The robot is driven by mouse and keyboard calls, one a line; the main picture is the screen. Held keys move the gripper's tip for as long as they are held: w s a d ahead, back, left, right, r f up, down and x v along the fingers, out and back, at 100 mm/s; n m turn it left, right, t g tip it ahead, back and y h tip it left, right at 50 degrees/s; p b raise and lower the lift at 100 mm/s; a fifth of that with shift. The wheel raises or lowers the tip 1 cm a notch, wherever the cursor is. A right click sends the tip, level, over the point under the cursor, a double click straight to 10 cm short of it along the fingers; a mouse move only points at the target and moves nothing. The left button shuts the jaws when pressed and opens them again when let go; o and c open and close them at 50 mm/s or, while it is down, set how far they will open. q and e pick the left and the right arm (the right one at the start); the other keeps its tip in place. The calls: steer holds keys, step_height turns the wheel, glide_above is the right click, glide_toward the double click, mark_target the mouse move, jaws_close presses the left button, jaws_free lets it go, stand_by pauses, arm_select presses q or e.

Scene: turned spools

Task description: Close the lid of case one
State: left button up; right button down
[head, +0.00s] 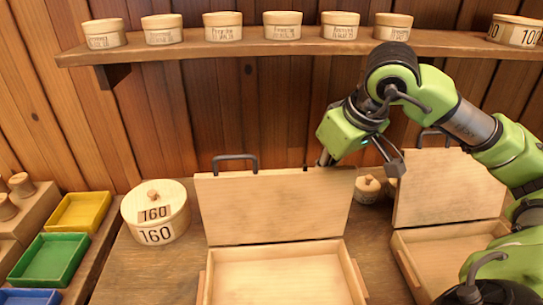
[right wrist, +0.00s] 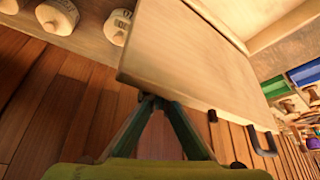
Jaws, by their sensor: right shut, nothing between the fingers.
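Two wooden cases stand side by side with their lids raised. The left case (head: 355,270) has an upright lid (head: 270,205) with a dark handle (head: 235,162) on its top edge; its interior looks empty where it shows. The right case (head: 400,245) has its lid (head: 450,190) raised too. No case number is readable. My right gripper (head: 325,158) is shut and empty at the top right corner of the left case's lid. In the right wrist view, its fingertips (right wrist: 155,97) meet at the lid's edge (right wrist: 190,55); contact is unclear. My left gripper is not in view.
A round box marked 160 (head: 155,218) stands left of the left case. Yellow (head: 78,212) and green (head: 48,260) trays lie further left. A small round knobbed box (head: 367,188) sits behind, between the lids. A wall shelf (head: 230,47) holds several round boxes.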

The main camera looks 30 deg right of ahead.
mark_target(324, 195)
steer(key=shift+s+a+f, duration=0.35)
steer(key=shift+s+f, duration=0.3)
steer(key=shift+f, duration=0.05)
steer(key=shift+s+a+b, duration=0.3)
steer(key=shift+s+b, duration=0.1)
steer(key=shift+s, duration=0.15)
steer(key=shift+s+a+b, duration=0.3)
steer(key=shift+s+b, duration=0.05)
steer(key=shift+s, duration=0.2)
steer(key=shift+s+a, duration=0.25)
steer(key=shift+s, duration=0.25)
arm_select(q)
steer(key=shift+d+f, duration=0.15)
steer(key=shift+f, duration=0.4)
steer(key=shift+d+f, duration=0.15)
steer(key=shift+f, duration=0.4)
arm_select(e)
steer(key=shift+r, duration=0.1)
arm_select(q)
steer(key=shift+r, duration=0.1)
arm_select(e)
steer(key=shift+w+r, duration=0.1)
